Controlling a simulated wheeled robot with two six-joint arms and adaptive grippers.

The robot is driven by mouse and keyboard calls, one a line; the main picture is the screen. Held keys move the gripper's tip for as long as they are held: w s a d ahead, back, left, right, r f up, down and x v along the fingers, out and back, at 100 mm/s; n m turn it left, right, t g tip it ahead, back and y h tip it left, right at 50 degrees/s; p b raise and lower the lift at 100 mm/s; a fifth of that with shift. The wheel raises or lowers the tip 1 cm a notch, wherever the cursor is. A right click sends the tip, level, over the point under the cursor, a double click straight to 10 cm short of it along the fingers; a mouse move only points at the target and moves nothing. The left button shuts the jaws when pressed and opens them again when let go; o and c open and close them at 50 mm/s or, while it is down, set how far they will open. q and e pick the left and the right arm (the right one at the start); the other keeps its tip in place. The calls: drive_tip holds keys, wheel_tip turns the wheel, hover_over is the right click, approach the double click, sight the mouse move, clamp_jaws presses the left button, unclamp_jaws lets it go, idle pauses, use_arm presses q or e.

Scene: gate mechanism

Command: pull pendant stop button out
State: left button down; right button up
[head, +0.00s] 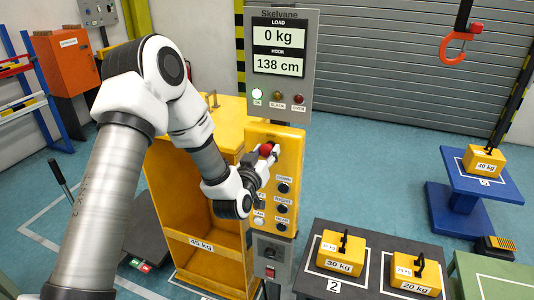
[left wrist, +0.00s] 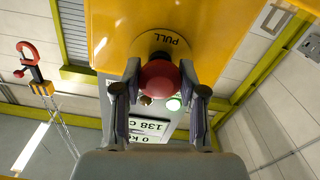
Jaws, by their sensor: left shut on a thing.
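The red stop button (head: 266,149) sits near the top of the yellow pendant (head: 289,150) in the head view. In the left wrist view the red button (left wrist: 160,79) stands before a yellow disc marked PULL (left wrist: 165,40). My left gripper (head: 263,155) is at the button, with its two fingers (left wrist: 161,88) on either side of the red head, shut on it. Part of the button is hidden behind the fingers in the head view. My right gripper is not in view.
Dark buttons (head: 283,188) line the pendant below. A display panel (head: 280,50) above reads 0 kg and 138 cm, with a green lamp lit. A yellow cabinet (head: 205,255) stands left. A dark table (head: 385,243) holds weights at right. An orange hook (head: 455,47) hangs at upper right.

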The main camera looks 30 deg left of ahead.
use_arm(q)
drive_tip(key=c, duration=0.6)
unclamp_jaws()
drive_tip(key=shift+s, duration=0.1)
drive_tip(key=shift+s, duration=0.1)
drive_tip(key=v, duration=0.7)
drive_tip(key=shift+s, duration=0.15)
